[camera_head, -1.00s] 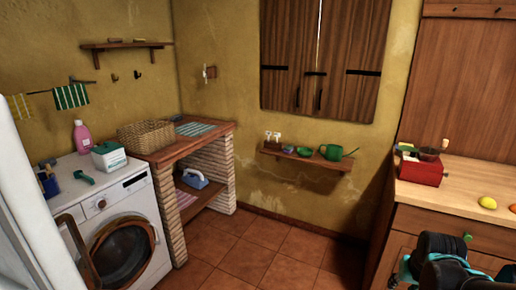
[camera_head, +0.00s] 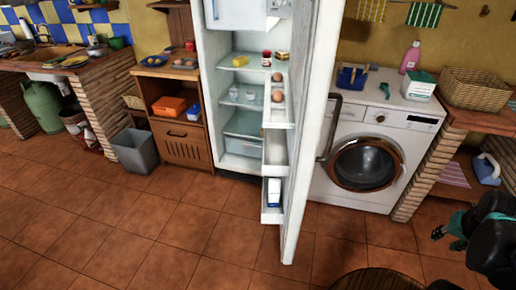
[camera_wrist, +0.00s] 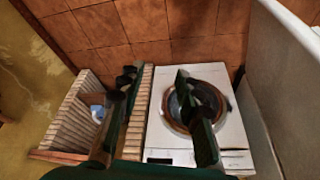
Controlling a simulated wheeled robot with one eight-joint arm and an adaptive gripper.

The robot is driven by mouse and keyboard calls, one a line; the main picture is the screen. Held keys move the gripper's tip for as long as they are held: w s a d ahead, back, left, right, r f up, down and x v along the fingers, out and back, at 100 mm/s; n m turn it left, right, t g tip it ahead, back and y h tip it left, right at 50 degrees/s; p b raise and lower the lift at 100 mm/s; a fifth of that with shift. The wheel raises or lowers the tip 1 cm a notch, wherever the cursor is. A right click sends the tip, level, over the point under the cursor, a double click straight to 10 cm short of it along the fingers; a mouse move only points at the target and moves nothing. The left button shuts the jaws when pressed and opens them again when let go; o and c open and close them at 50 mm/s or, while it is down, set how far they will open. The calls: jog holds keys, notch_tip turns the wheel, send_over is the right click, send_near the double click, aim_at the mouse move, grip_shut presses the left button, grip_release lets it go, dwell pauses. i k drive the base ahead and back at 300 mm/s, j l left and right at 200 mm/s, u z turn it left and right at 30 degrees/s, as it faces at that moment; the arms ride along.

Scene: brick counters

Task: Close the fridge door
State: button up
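The white fridge (camera_head: 208,110) stands at the middle of the head view with its door (camera_head: 312,140) swung wide open toward me. A dark handle (camera_head: 332,125) shows on the door's outer side, facing the washing machine. My gripper (camera_head: 447,236) is at the right edge, well to the right of the door and not touching it. In the wrist view my gripper (camera_wrist: 155,76) has its fingers apart with nothing between them. A white panel, which looks like the door (camera_wrist: 285,85), stands at the right there.
The washing machine (camera_head: 393,122) stands right of the door, with the brick counter (camera_head: 428,165) beyond it. A round wooden top (camera_head: 380,282) is at the bottom edge. A grey bin (camera_head: 135,152) and wooden cabinet (camera_head: 183,145) stand left of the fridge. The tiled floor before the fridge is clear.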

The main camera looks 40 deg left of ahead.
aim_at(292, 127)
jog(key=i+l+u, duration=0.2)
jog(key=u, duration=0.3)
jog(key=i+l+u, duration=0.25)
jog(key=u, duration=0.2)
jog(key=i+l+u, duration=0.1)
jog(key=l+u, duration=0.4)
jog(key=i+l+u, duration=0.1)
jog(key=l+u, duration=0.6)
jog(key=l, duration=0.55)
jog(key=k+l, duration=0.1)
jog(key=l, duration=0.25)
jog(key=k+l+z, duration=0.1)
jog(key=l, duration=0.25)
